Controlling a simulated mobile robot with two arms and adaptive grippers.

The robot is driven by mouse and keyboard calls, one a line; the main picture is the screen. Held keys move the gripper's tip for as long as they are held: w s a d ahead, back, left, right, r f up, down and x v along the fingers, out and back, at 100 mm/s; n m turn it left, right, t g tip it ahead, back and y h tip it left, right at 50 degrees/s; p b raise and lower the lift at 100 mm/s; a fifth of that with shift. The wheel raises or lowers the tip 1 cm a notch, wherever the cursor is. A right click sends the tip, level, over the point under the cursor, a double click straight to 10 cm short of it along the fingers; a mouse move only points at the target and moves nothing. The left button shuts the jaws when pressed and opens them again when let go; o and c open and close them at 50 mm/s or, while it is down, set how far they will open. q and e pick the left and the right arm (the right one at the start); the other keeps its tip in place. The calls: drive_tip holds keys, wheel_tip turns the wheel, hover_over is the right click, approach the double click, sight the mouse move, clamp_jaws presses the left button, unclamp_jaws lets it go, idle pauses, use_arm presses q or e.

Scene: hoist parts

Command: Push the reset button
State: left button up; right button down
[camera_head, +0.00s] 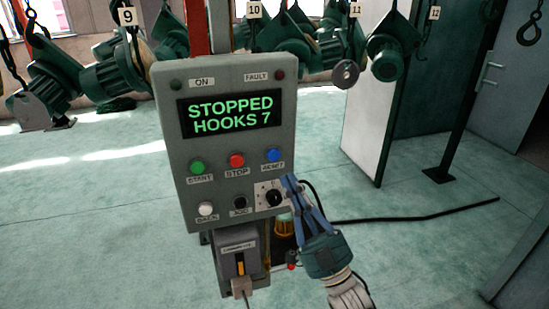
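The grey control panel (228,95) stands upright in the middle of the head view. Its screen (231,113) reads "STOPPED HOOKS 7". The blue reset button (273,155) is at the right end of the upper button row, beside the red stop button (237,160) and the green start button (197,167). My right gripper (292,180) is below and right of the reset button, with its blue fingers drawn together and nothing seen between them. A gap shows between the fingertips and the button in the picture. My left gripper is not in view.
A black rotary knob (273,197) is close to the fingertips. A white button (206,209) and a black one (240,203) are lower left. A grey switch box (240,264) is below. Green hoists (120,78) hang behind. A black cable (420,214) crosses the floor.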

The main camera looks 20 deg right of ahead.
sight(274, 155)
drive_tip(key=shift+w+a+b, duration=0.15)
drive_tip(key=shift+w+b, duration=1)
drive_tip(key=shift+w, duration=2.3)
drive_tip(key=shift+w, duration=0.15)
drive_tip(key=shift+w, duration=0.3)
drive_tip(key=shift+w+b, duration=0.35)
drive_tip(key=shift+b, duration=0.15)
drive_tip(key=shift+s+p, duration=0.4)
drive_tip(key=shift+s, duration=0.45)
